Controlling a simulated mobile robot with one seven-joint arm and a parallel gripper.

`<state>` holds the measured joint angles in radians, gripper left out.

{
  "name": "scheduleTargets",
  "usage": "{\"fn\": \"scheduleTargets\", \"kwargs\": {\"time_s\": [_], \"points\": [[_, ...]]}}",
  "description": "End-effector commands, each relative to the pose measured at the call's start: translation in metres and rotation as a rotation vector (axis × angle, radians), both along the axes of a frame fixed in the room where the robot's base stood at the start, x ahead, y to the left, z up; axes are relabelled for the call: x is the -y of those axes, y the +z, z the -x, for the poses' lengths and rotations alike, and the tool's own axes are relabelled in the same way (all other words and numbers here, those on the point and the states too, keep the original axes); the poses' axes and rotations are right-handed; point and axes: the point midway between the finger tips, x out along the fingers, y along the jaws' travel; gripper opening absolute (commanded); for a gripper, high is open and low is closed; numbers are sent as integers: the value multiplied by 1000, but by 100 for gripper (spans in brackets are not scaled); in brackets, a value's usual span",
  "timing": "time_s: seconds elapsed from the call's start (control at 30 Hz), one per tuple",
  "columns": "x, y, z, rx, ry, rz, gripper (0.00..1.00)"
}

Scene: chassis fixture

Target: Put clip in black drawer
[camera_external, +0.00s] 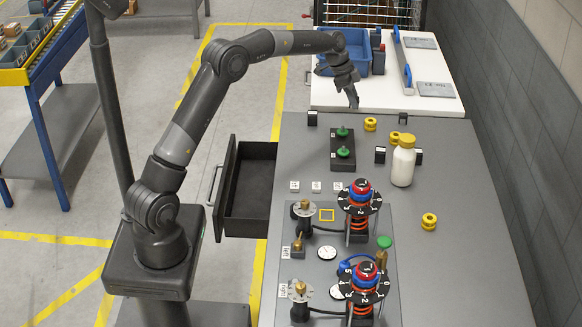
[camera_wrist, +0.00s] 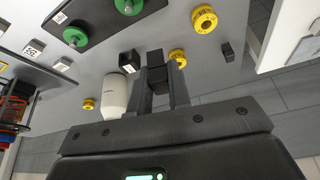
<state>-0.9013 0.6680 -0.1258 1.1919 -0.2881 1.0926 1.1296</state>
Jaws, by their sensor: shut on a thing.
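My gripper (camera_external: 352,99) is raised above the far end of the grey bench, near the white tabletop. In the wrist view its fingers (camera_wrist: 161,82) are shut on a small black clip (camera_wrist: 159,76), dark against dark, so its outline is hard to make out. In the external view the held clip is too small to tell from the fingers. The black drawer (camera_external: 229,187) is pulled open at the bench's left side and looks empty. More small black clips stand on the bench, one beside the green-knobbed block (camera_external: 380,155) and one near the far edge (camera_external: 403,118).
A white bottle (camera_external: 403,166), yellow rings (camera_external: 428,221) and a black block with green knobs (camera_external: 343,160) stand on the bench. The fixture with red-topped dials (camera_external: 361,200) fills its near part. A blue bin (camera_external: 345,62) sits on the white tabletop.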

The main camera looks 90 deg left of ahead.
Motion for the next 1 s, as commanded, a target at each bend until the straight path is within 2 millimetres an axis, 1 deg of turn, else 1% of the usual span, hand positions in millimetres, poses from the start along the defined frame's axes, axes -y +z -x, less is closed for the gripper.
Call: {"fn": "scheduleTargets", "kwargs": {"time_s": [0.03, 0.13, 0.17, 0.2, 0.37, 0.47, 0.57, 0.67, 0.7, 0.8, 0.9, 1.0], "points": [[0, 12, 0, 3, 1, -4, 0], [-1, 33, 0, 3, 0, -4, 0], [-1, 39, 2, 3, 2, -3, 0], [-4, 38, 13, 0, 10, -1, 0], [-8, 44, 47, 0, 30, -1, 0], [-11, 48, 73, -1, 47, -1, 0], [-10, 53, 103, -1, 64, -2, 0], [-6, 56, 139, -1, 86, 0, 0], [-3, 57, 154, -1, 95, -1, 0], [7, 58, 188, -3, 114, -1, 0], [19, 56, 219, -2, 135, -1, 0], [32, 53, 246, -3, 154, -1, 0]]}}
